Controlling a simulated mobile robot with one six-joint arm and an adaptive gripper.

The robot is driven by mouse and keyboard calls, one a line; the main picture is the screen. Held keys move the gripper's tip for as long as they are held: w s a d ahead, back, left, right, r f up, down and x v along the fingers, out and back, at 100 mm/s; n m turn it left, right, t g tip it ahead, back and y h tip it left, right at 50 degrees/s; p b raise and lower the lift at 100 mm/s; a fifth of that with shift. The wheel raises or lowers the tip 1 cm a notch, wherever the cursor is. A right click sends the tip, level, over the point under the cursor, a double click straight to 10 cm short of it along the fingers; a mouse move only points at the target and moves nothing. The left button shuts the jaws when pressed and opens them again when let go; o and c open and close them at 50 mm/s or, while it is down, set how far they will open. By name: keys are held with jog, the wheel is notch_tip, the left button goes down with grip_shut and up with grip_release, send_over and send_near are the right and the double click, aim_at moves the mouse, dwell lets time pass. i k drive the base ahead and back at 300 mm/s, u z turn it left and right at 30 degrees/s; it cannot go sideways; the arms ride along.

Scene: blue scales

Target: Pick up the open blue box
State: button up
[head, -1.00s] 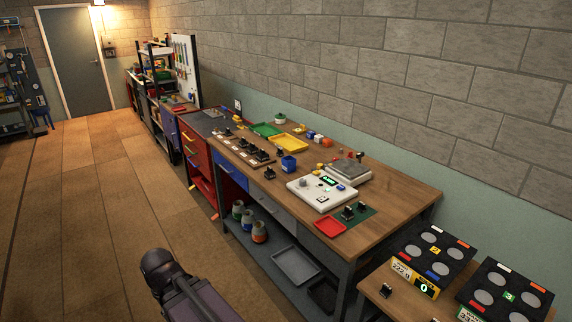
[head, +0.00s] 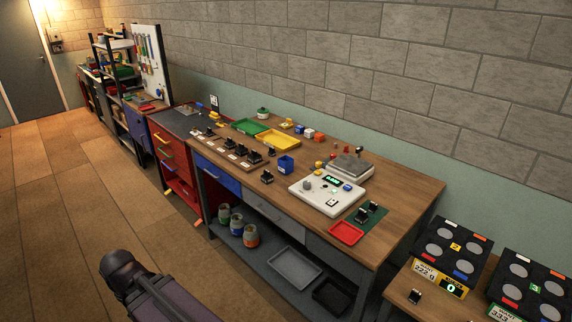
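The open blue box (head: 286,165) stands upright on the wooden workbench (head: 400,185), near the middle of its top. It is small, with its open side up. It sits behind a small black part and to the left of the white scale unit (head: 325,192). Nothing is holding it. Part of my arm shows at the bottom left, in front of the bench and well apart from the box. My gripper is not in view, so its state does not show.
A green tray (head: 250,127) and a yellow tray (head: 278,140) lie behind the box. A red tray (head: 345,233) is at the front right. Black parts in a row (head: 232,148) stand to the left. The floor (head: 75,195) in front is clear.

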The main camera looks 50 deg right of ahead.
aim_at(285, 163)
jog(key=z, duration=0.35)
jog(key=i, duration=0.65)
jog(key=z, duration=0.9)
jog(key=i, duration=0.65)
jog(key=z, duration=0.4)
